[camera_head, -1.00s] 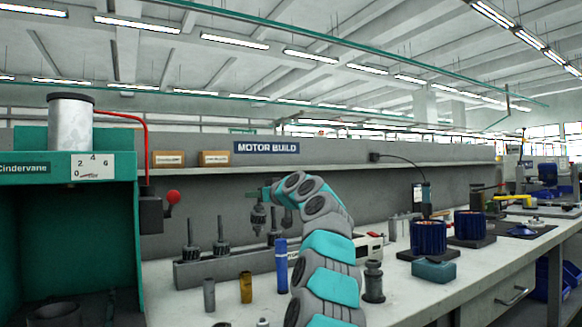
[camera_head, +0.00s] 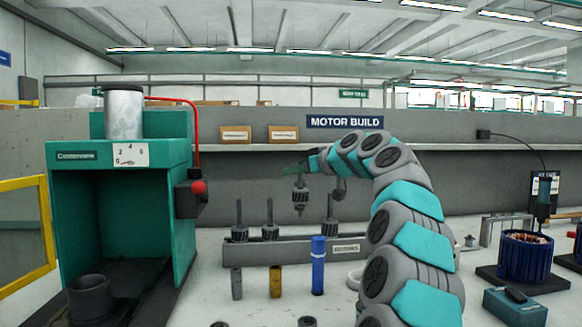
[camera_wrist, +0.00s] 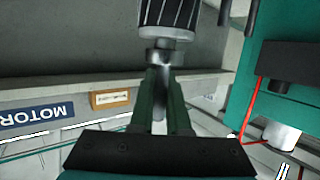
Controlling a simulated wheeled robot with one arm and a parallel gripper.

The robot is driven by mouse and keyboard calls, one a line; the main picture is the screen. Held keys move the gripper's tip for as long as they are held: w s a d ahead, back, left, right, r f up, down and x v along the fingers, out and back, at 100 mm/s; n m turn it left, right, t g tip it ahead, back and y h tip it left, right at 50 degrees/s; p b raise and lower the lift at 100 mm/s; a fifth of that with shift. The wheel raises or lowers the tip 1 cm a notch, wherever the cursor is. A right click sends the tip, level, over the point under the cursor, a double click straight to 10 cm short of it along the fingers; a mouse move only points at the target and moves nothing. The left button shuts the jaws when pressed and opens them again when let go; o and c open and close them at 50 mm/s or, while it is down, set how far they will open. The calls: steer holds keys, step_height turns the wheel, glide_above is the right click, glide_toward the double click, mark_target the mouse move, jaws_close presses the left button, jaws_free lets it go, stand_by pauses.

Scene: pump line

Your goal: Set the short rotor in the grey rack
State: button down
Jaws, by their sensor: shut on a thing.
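My gripper (camera_head: 302,172) is shut on the shaft of a dark, ribbed rotor (camera_head: 300,196), which hangs upright below it. The held rotor also shows in the wrist view (camera_wrist: 167,18), beyond my gripper's two green fingers (camera_wrist: 163,92). The grey rack (camera_head: 297,252) is a long low block on the bench with a small label. Three rotors stand along it, at the left (camera_head: 239,230), beside that (camera_head: 270,229) and right of centre (camera_head: 330,229). In the head view the held rotor is above the gap between the last two, apart from the rack. The rack's seats are hidden.
Grey (camera_head: 237,284), brass (camera_head: 275,281) and blue (camera_head: 318,270) cylinders stand before the rack. A green press (camera_head: 180,152) with a red-knobbed lever is at left. A teal box (camera_head: 514,306) and a blue copper-wound stator (camera_head: 525,258) are at right. A shelf (camera_head: 240,147) runs behind.

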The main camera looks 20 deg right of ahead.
mark_target(299, 205)
steer(key=shift+f+b, duration=1.45)
steer(key=shift+f, duration=0.8)
steer(key=shift+f+b, duration=0.8)
steer(key=shift+b, duration=0.05)
stand_by(0.3)
steer(key=shift+f+b, duration=0.3)
steer(key=shift+b, duration=0.05)
steer(key=shift+f+b, duration=1.5)
steer(key=c, duration=0.8)
jaws_free()
steer(key=shift+o, duration=0.3)
steer(key=shift+o, duration=0.8)
